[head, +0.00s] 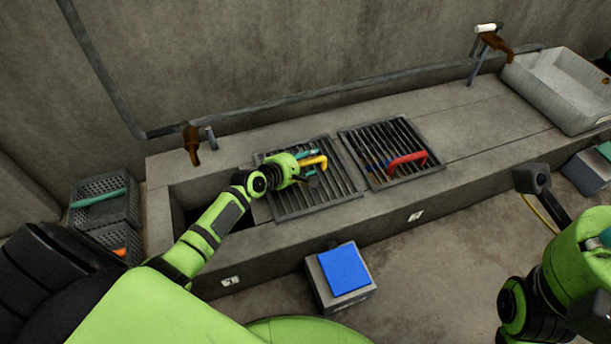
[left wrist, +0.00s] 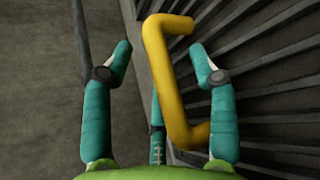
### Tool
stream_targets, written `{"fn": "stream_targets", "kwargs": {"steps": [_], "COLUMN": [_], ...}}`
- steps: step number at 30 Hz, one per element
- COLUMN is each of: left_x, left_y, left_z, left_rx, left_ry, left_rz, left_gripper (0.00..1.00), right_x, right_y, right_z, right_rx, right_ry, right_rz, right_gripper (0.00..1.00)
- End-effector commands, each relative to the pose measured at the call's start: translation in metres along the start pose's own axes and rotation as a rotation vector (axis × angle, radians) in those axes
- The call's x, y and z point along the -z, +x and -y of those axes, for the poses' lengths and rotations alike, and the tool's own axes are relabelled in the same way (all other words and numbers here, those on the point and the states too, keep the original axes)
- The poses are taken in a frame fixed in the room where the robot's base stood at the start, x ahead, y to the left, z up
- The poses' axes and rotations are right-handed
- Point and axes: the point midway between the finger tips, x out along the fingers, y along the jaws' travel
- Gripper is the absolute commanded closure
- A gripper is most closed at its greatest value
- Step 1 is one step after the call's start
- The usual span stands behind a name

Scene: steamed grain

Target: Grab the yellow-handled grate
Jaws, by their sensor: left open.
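The yellow handle (head: 318,161) stands on the left grate (head: 318,205), a dark barred panel set in the concrete counter. The handle (left wrist: 158,65) also shows in the left wrist view, a bent yellow bar crossing the space between the fingers, above the grate's bars (left wrist: 255,55). My left gripper (head: 311,165) is over this grate at the handle. Its teal fingers (left wrist: 160,52) are open on both sides of the bar, and a clear gap shows at the left finger. Of my right gripper, only part shows at the right edge of the head view.
A second grate (head: 378,150) with a red handle (head: 408,160) lies just right. A dark opening is in the counter at left. A blue-topped box (head: 343,270) stands on the floor in front. A sink (head: 560,90) and brown taps (head: 192,145) are along the counter.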

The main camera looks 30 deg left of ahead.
Motion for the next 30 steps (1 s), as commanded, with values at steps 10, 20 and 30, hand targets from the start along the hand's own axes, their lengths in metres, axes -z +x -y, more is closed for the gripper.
{"fn": "stream_targets", "kwargs": {"steps": [10,20,30], "left_x": [0.000,-0.003,-0.009], "left_y": [-0.001,-0.001,-0.005], "left_z": [0.000,-0.004,-0.010], "left_rx": [0.000,-0.009,-0.008], "left_ry": [0.000,-0.002,-0.001], "left_rz": [0.000,0.005,0.005], "left_gripper": [1.00,1.00,1.00], "right_x": [0.000,0.000,0.001], "right_y": [0.000,0.001,0.005], "right_z": [0.000,0.000,-0.001], "right_rx": [0.000,0.000,-0.006], "right_ry": [0.000,0.001,0.002], "right_rz": [0.001,0.000,0.006], "right_gripper": [1.00,1.00,1.00]}}
